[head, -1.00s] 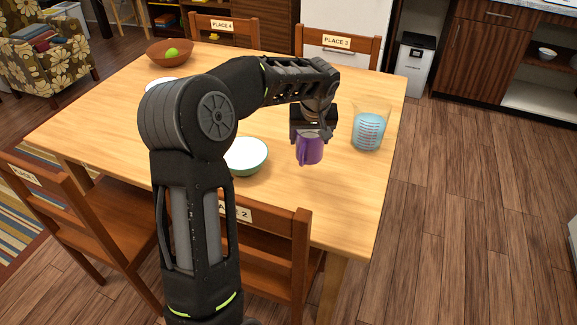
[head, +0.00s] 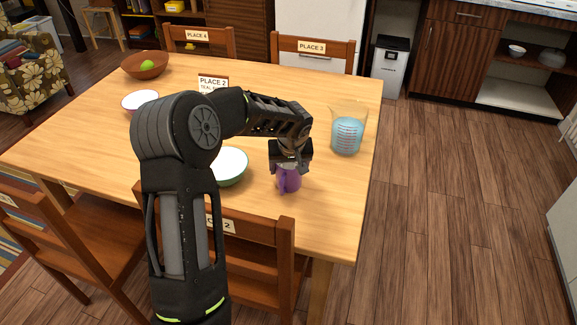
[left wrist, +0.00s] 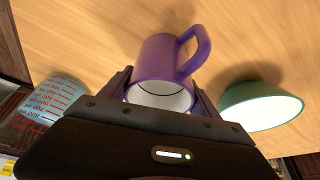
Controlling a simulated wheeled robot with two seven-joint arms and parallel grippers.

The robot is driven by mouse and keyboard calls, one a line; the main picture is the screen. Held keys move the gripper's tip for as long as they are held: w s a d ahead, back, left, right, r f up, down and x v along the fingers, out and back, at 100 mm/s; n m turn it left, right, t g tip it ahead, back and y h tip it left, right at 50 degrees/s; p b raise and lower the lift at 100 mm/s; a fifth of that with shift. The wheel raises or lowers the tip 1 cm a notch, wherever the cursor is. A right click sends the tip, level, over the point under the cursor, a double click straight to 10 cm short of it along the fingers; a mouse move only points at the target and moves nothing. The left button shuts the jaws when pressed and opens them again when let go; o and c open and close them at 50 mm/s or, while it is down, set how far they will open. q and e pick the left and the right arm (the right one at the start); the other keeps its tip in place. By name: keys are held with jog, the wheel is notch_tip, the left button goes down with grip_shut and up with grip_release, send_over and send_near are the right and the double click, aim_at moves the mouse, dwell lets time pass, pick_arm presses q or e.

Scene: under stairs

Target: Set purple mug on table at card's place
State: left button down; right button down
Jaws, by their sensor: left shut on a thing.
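The purple mug (head: 289,182) is at the near side of the table (head: 325,222), right of a green-rimmed white bowl. My left gripper (head: 290,163) is shut on it from above. In the left wrist view the mug (left wrist: 158,60) sits between the two fingers, its white inside facing the camera and its handle to the right. I cannot tell whether its base touches the table. A white card (head: 213,83) reading "PLACE 2" and a partly hidden line starting "TEAL" stands on the table behind my arm. My right gripper is not in view.
The green-rimmed bowl (head: 231,168) is close left of the mug. A measuring jug (head: 347,130) of blue liquid stands to its right. Another bowl (head: 139,101) and a brown bowl (head: 144,65) are farther back. The chair marked 2 (head: 255,235) is at the near edge.

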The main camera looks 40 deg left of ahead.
pick_arm(q)
jog(key=shift+f+b, duration=0.15)
jog(key=shift+b, duration=0.15)
jog(key=shift+c, duration=0.8)
grip_release()
jog(key=shift+s+d+r, duration=0.1)
jog(key=shift+d+r, duration=0.05)
jog(key=shift+r, duration=0.55)
jog(key=v, duration=1.1)
jog(key=shift+s, duration=0.1)
